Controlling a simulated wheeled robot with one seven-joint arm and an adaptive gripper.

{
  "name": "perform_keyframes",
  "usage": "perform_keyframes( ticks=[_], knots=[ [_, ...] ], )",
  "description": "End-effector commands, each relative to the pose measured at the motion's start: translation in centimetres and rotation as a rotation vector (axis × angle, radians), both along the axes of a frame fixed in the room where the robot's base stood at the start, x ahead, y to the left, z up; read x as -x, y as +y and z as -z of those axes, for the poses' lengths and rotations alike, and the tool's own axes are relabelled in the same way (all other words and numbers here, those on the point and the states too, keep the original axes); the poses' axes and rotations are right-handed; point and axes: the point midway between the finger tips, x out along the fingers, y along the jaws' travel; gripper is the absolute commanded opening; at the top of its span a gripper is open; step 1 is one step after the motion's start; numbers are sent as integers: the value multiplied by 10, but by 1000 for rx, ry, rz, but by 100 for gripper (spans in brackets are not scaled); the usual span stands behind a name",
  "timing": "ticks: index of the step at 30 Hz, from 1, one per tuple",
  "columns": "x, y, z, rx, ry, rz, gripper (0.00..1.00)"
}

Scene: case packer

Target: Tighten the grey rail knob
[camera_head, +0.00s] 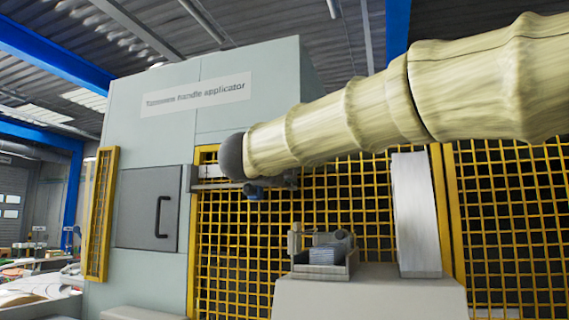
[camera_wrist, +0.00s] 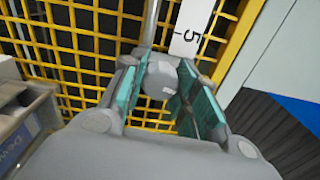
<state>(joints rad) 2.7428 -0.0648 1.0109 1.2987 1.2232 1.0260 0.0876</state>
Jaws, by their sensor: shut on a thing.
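The grey rail knob (camera_wrist: 161,78) sits between the two teal-padded fingers of my gripper (camera_wrist: 160,98) in the wrist view. The gripper is shut on it. A thin metal rod runs up from behind the knob, beside a white scale strip (camera_wrist: 190,30) marked 5. In the head view my arm reaches in from the right. My gripper (camera_head: 252,190) there is small and mostly hidden by the arm's end, beside the rail in front of the yellow mesh. The knob cannot be made out in the head view.
Yellow mesh guarding (camera_head: 240,245) stands close behind the knob. The grey cabinet (camera_head: 150,120) with a black-handled door (camera_head: 152,208) is at left. A grey pedestal (camera_head: 365,298) carries a small device (camera_head: 325,250) and an upright metal plate (camera_head: 416,215) below my arm.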

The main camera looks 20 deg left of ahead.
Motion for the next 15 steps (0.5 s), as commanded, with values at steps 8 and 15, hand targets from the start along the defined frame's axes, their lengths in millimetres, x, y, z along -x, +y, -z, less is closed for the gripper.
perform_keyframes(
  ticks=[8,15],
  knots=[
    [1,0,-2,159,5,-1,6],
    [0,0,-1,223,7,0,6]
  ],
)
